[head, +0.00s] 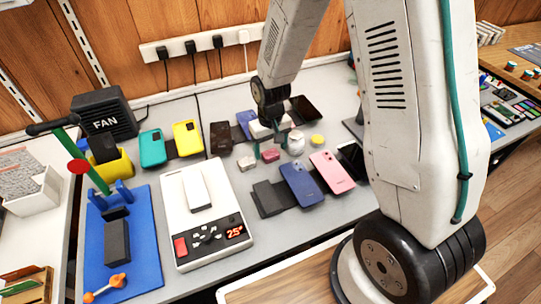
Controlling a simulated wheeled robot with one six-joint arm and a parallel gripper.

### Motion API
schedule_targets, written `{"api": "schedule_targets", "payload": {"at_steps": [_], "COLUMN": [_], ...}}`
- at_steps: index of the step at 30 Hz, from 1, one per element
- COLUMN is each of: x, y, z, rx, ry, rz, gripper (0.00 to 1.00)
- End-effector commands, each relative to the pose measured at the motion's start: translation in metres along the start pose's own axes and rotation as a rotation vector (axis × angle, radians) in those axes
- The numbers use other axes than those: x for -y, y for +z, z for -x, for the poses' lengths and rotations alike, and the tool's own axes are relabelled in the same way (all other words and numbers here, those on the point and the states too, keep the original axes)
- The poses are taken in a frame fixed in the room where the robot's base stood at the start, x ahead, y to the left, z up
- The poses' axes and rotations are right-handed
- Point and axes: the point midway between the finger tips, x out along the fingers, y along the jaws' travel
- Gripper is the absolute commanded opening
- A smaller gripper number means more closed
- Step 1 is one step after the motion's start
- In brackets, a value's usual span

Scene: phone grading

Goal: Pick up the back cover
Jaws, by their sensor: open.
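My gripper (270,143) hangs from the arm over the middle of the grey table. Its fingers point down and are apart, with nothing seen between them. I cannot tell for sure which thing is the back cover. Flat phone-shaped pieces lie in two rows. The back row has a teal one (152,148), a yellow one (187,138), a dark brown one (221,138) and a blue one (245,122) partly hidden by my gripper. In front lie a dark blue one (301,183) and a pink one (332,172), both to the right of and nearer than my gripper.
A white jar (295,143), a pink block (270,155) and a beige block (247,163) stand close to my gripper. A blue mat (140,255) and a black fan box (104,115) are at left.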

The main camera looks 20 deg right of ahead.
Motion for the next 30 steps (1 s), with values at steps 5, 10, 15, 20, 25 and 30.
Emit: {"api": "schedule_targets", "payload": {"at_steps": [5,10,15,20,25,30], "x": [0.000,0.000,0.000,0.000,0.000,0.000], "y": [0.000,0.000,0.000,0.000,0.000,-0.001], "z": [-0.019,-0.020,-0.020,-0.020,-0.020,-0.015], "rx": [0.000,-0.001,-0.001,-0.001,-0.001,-0.003], "ry": [0.000,0.000,0.000,0.000,0.000,0.000], "rz": [0.000,0.000,0.000,0.000,0.000,0.000], "gripper": [0.71,0.71,0.46,0.23,0.23,0.23]}}
